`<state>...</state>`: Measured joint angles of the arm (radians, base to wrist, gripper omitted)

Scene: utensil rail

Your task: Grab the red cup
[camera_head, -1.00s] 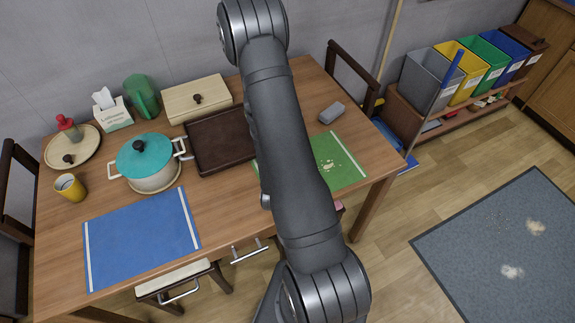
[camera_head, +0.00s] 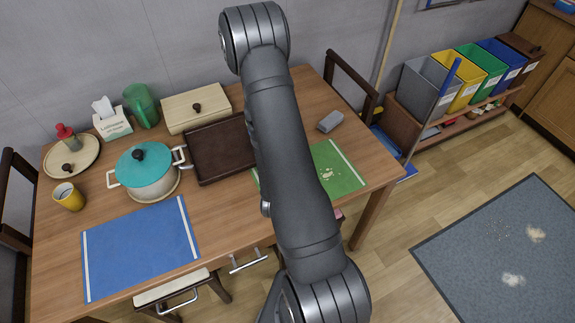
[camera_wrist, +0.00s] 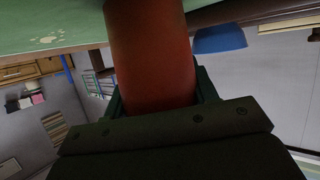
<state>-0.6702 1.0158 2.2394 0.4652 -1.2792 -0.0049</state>
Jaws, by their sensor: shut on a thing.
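The red cup (camera_wrist: 150,50) fills the upper middle of the wrist view, close to the camera. My gripper (camera_wrist: 160,92) is shut on it, with a dark green finger on either side. The green mat with pale crumbs (camera_wrist: 45,35) shows behind the cup in the wrist view, which looks upside down. Whether the cup touches the table or mat cannot be told. In the head view my arm hides both the cup and my gripper; the green mat (camera_head: 345,172) shows beside the arm.
On the table are a teal-lidded pot (camera_head: 146,172), a yellow cup (camera_head: 68,197), a brown tray (camera_head: 218,150), a wooden box (camera_head: 195,108), a green pitcher (camera_head: 141,105) and a grey block (camera_head: 330,121). The blue mat (camera_head: 140,248) is bare.

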